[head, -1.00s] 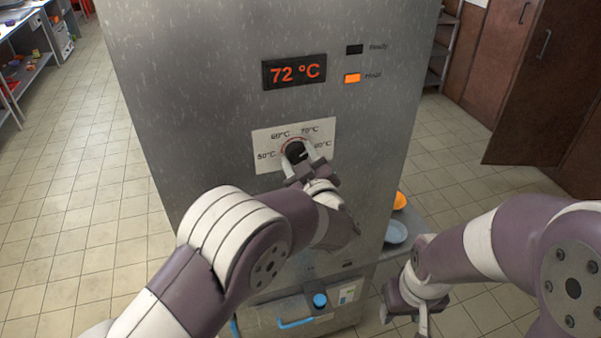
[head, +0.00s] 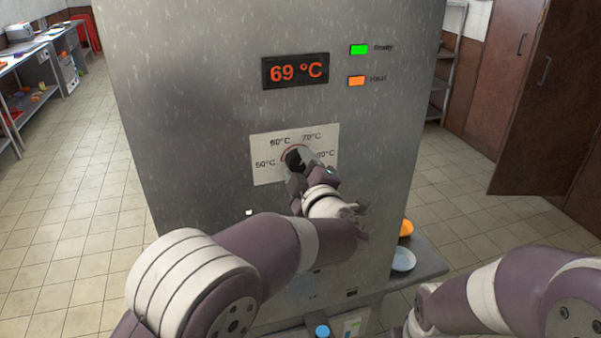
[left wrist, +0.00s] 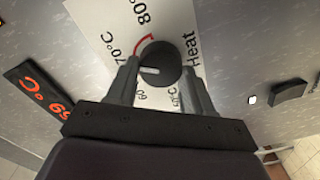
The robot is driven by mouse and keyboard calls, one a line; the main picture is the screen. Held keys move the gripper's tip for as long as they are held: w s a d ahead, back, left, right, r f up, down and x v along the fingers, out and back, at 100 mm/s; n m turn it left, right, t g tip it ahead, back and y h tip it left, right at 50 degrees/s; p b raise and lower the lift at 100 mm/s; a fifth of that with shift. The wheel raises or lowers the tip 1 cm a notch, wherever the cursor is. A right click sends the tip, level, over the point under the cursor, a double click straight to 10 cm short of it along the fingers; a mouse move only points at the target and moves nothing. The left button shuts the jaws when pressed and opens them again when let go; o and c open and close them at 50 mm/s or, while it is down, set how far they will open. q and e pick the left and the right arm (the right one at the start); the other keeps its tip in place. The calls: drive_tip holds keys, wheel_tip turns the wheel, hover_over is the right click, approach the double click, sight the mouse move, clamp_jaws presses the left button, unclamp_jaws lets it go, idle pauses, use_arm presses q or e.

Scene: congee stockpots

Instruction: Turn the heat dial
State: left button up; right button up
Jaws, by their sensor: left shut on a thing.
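The heat dial (head: 294,158) is a black round knob on a white label plate (head: 264,172) on the front of a grey metal cabinet. My left gripper (head: 300,168) is shut on it. In the left wrist view the dial (left wrist: 160,62) sits between the two fingers, its white pointer mark directed between the 60 and 70°C labels. The red display (head: 298,71) reads 69 °C. The ready light (head: 359,49) is green and the heat light (head: 356,81) is orange. My right arm shows at the lower right; its gripper is mostly cut off by the frame.
A side shelf (head: 430,266) right of the cabinet holds a blue-grey dish (head: 403,260) and an orange one (head: 406,228). A brown door (head: 545,110) stands at the right. Tiled floor is clear on both sides.

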idle(0.3)
use_arm(q)
drive_tip(key=o, duration=1)
drive_tip(key=b+v, duration=0.2)
drive_tip(key=v, duration=1)
drive_tip(key=shift+s, duration=0.35)
drive_tip(key=shift+d, duration=0.1)
